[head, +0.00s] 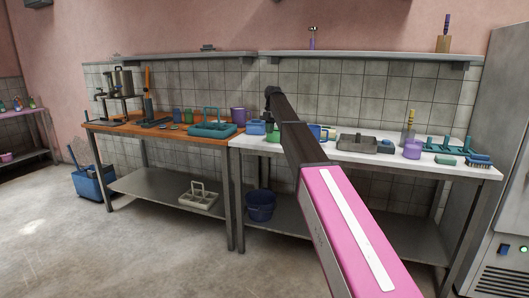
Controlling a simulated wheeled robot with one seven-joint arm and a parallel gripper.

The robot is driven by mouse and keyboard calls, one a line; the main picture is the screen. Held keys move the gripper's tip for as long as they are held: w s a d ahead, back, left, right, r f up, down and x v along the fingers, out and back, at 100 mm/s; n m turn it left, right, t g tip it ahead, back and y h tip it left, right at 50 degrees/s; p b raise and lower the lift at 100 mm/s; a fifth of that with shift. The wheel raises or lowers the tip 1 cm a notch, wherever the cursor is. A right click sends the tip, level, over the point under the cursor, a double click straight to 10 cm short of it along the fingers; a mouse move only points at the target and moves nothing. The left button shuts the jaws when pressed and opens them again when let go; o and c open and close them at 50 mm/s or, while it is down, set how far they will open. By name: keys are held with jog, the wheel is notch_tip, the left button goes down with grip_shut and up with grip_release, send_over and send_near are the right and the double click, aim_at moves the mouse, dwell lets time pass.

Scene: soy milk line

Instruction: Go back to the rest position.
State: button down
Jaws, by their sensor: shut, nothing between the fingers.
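My arm reaches from the lower right up and away toward the back wall, with a pink link in front and a dark link beyond it. At its far end is my gripper (270,97), a small dark shape in front of the tiled wall, above the counters. It is shut and holds nothing. Its fingers are too small and dark to make out singly.
An orange-topped table (108,130) and a white-topped table (313,151) stand along the wall, carrying a blue-green caddy (212,130), a grey tray (357,146) and a purple cup (412,150). A wall shelf (370,57) runs above. Open floor lies at left.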

jog(key=s+d+f+m, duration=0.5)
jog(key=s+f+m, duration=0.2)
jog(key=s+f, duration=0.5)
jog(key=s+d+f+m, duration=0.6)
jog(key=s+f, duration=0.4)
jog(key=f, duration=0.5)
jog(key=s+d+f+m, duration=0.1)
jog(key=s+f+m, duration=0.3)
jog(key=s, duration=0.4)
jog(key=s+d+f+m+t, duration=0.1)
jog(key=s+d+f+m, duration=0.1)
jog(key=s+f+m, duration=0.2)
jog(key=s+d+f+m+h, duration=0.1)
jog(key=s+d+f+m, duration=0.1)
jog(key=s+f+m, duration=0.3)
jog(key=s+m, duration=0.3)
jog(key=s, duration=0.4)
jog(key=shift+d+t, duration=0.25)
jog(key=shift+t, duration=0.05)
